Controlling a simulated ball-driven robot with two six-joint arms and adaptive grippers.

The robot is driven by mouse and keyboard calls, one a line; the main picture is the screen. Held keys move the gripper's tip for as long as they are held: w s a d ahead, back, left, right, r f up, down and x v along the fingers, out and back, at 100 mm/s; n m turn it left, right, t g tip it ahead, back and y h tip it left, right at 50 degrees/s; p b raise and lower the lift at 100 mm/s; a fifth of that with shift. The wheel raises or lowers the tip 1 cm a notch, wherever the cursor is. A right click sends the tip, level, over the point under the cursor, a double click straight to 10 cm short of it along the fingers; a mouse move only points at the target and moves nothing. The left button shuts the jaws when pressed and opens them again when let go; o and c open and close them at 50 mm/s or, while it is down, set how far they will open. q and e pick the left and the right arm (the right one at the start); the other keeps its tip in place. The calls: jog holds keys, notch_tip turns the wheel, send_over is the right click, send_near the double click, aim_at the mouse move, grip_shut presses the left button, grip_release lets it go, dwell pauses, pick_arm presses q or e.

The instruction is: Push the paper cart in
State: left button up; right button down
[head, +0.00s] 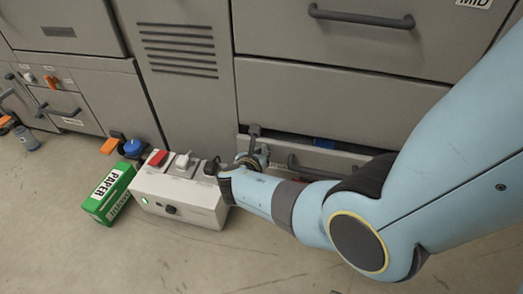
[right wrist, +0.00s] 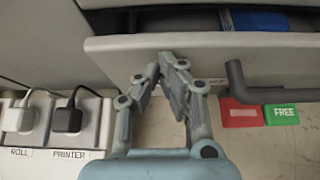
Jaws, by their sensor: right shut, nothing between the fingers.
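The paper cart (head: 345,166) is a low grey drawer-like front with a dark bar handle, standing out from under the machine in the head view. In the right wrist view its front (right wrist: 270,42) spans the top, with a gap behind it showing a dark inside and a blue item. My right gripper (head: 257,143) is at the left end of the cart front, left of the handle. In the right wrist view its fingers (right wrist: 168,62) are closed and empty, overlapping the lower edge of the front. I cannot tell whether they touch it. My left gripper is not in view.
A grey power box (head: 185,192) with plugs stands on the floor left of my right gripper. A green PAPER box (head: 108,193) is beside it. Red and green FREE blocks (right wrist: 281,114) lie below the cart handle. Open floor spreads in front.

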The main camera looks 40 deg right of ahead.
aim_at(263, 141)
jog(key=w+d+b, duration=0.1)
jog(key=w+d, duration=0.2)
jog(key=d, duration=0.1)
jog(key=shift+w, duration=0.25)
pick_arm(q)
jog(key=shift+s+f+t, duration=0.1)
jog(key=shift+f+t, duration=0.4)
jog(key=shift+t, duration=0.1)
pick_arm(e)
jog(key=shift+w+d+r, duration=0.1)
jog(key=shift+d, duration=0.05)
